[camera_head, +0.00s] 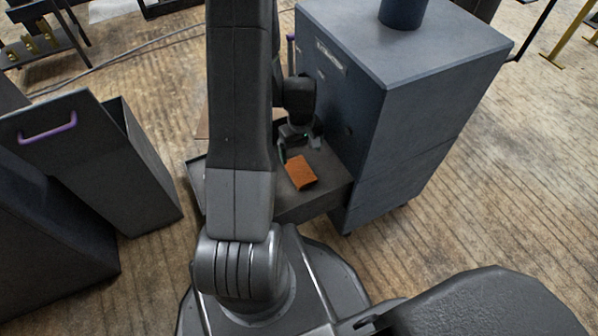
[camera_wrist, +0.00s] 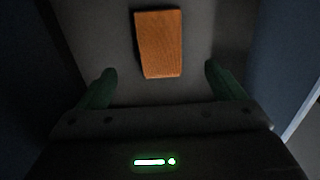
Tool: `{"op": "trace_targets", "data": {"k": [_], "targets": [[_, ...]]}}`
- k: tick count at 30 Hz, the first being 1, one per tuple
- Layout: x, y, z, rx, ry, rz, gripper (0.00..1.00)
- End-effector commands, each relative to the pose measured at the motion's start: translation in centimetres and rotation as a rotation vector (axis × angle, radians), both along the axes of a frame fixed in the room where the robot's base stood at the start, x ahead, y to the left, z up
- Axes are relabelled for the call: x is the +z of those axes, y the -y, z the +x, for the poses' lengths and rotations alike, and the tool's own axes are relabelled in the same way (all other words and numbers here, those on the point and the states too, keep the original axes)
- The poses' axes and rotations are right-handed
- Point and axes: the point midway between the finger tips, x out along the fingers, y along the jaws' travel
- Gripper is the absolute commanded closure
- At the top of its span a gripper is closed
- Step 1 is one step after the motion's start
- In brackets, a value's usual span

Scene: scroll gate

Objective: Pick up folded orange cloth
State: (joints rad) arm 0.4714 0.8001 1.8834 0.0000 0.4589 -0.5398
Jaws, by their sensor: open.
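The folded orange cloth (camera_head: 300,173) lies flat on a grey shelf-like surface (camera_head: 325,190) beside the dark blue-grey cabinet. It also shows in the wrist view (camera_wrist: 159,44), upper middle, as a small upright rectangle. My gripper (camera_head: 299,150) is just beyond the cloth in the head view, above the surface. In the wrist view its two green fingers (camera_wrist: 160,82) are spread wide, with nothing between them. The cloth lies ahead of the fingertips, roughly centred between them. My arm hides part of the surface's left side in the head view.
The tall cabinet (camera_head: 425,110) stands close on the right of the gripper, with a dark cylinder (camera_head: 403,12) on top. A dark open bin (camera_head: 95,150) with a purple handle (camera_head: 48,133) stands on the left. Wooden floor (camera_head: 490,220) is clear at the right.

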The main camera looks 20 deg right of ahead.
Motion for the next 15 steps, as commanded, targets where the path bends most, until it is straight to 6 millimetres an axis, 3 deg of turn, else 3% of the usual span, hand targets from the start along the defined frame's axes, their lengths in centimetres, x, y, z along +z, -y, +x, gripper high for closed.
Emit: {"op": "trace_targets", "data": {"k": [1,4,15], "targets": [[-1.5,0.0,-0.1,0.0,-0.003,0.002,0.11],[-3.0,0.0,0.0,0.0,-0.002,0.001,0.11],[-5.8,0.0,0.0,0.0,-0.001,0.001,0.11]]}}
